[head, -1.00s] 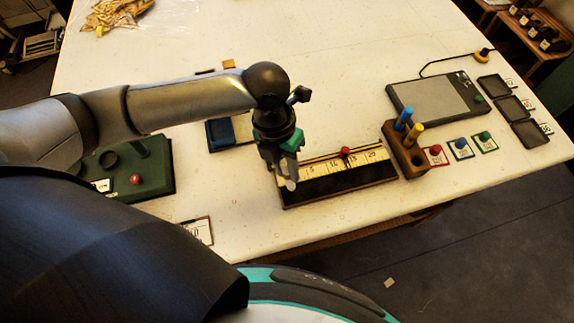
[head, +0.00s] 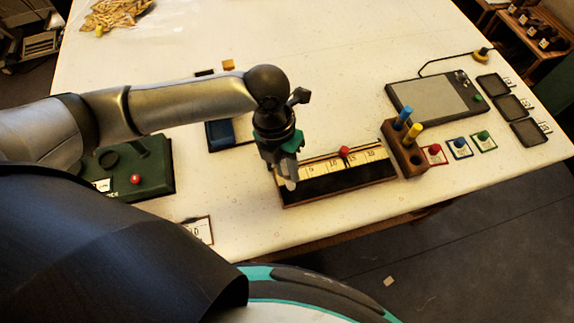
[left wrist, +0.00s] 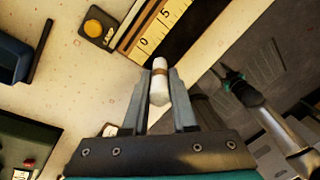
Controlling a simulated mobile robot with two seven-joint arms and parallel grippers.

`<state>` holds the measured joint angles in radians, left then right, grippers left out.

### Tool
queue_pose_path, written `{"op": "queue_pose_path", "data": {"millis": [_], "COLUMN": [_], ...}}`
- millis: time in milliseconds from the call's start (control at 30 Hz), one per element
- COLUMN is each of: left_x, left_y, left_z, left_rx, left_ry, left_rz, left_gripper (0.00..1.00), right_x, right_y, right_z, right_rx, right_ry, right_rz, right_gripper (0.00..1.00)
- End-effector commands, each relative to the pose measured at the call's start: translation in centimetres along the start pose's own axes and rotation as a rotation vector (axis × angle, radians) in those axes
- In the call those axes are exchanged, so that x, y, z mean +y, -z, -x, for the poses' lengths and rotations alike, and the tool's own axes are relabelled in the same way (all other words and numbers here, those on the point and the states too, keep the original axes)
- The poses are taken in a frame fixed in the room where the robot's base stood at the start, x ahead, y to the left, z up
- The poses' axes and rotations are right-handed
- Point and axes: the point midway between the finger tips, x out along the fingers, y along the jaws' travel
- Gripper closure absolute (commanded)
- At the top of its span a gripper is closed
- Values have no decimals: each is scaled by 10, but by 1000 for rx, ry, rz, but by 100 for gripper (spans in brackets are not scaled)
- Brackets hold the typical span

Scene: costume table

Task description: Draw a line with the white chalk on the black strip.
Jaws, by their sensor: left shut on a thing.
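The white chalk (left wrist: 159,86) stands between the fingers of my left gripper (left wrist: 160,100), which is shut on it. A brownish band shows around the chalk. In the head view my left gripper (head: 287,180) is at the left end of the black strip (head: 340,184), beside the ruler's low-number end. The strip also shows in the left wrist view (left wrist: 190,32), just beyond the chalk. I cannot tell whether the chalk tip touches it. No white mark is visible on the strip. What looks like my right gripper (left wrist: 226,76) is over the floor; its jaws are too small to judge.
A ruler (head: 320,166) with a red knob (head: 344,150) runs along the strip's far side. A wooden holder (head: 405,156) with blue and yellow pegs stands at the strip's right end. A green box (head: 158,178) is at left. The table's front edge is close.

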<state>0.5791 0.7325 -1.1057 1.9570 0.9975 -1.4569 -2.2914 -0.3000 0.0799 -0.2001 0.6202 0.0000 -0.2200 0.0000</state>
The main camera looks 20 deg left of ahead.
Motion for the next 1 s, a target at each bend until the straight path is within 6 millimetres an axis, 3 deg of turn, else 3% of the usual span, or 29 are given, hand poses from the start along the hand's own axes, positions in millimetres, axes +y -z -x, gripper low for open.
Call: {"op": "queue_pose_path", "data": {"millis": [1000], "left_x": [0], "left_y": [-2], "left_z": [-10], "left_rx": [0], "left_ry": [1], "left_rz": [-1], "left_gripper": [100], "right_x": [0], "right_y": [0], "right_z": [-5], "right_rx": [0], "right_ry": [0], "right_rz": [0], "right_gripper": [50]}}
